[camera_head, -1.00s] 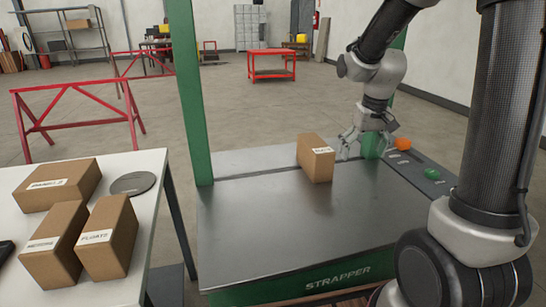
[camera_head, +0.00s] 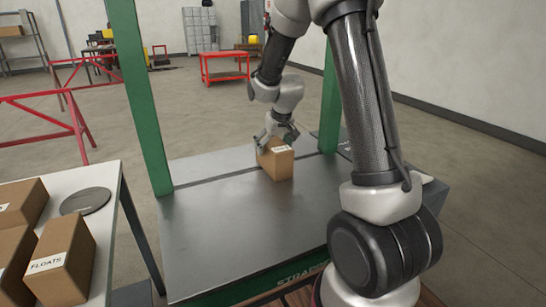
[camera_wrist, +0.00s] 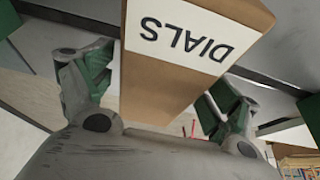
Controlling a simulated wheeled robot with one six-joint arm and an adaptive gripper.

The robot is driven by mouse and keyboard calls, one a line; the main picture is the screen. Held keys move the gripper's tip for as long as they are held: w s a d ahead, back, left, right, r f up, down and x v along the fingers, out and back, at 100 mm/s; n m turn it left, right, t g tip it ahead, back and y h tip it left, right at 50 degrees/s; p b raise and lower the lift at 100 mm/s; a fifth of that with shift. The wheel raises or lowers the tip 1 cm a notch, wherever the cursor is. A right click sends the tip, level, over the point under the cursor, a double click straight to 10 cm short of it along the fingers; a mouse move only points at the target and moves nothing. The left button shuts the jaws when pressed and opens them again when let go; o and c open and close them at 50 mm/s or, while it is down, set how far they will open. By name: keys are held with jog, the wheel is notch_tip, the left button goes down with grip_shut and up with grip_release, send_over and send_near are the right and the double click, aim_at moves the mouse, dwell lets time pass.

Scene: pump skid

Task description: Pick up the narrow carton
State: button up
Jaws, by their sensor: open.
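A narrow brown carton (camera_head: 277,166) with a white label stands upright on the grey steel top of the strapper (camera_head: 235,225). The wrist view shows the same carton (camera_wrist: 165,88) close up, its label reading DIALS upside down. My gripper (camera_head: 278,136) is at the carton's upper end in the head view. In the wrist view my gripper's (camera_wrist: 155,95) green-padded fingers are spread, one on each side of the carton, with gaps visible. The carton's far side is hidden, and I cannot tell how deep the fingers reach.
A white table (camera_head: 103,178) at the left holds several other cartons, one labelled FLOATS (camera_head: 62,262), and a round grey disc (camera_head: 86,201). Green strapper posts (camera_head: 138,95) rise beside the steel top. Its front area is clear.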

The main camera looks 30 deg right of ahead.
jog(key=c, duration=1.5)
notch_tip(320, 180, up, 10)
jog(key=shift+f, duration=0.1)
jog(key=shift+d, duration=0.1)
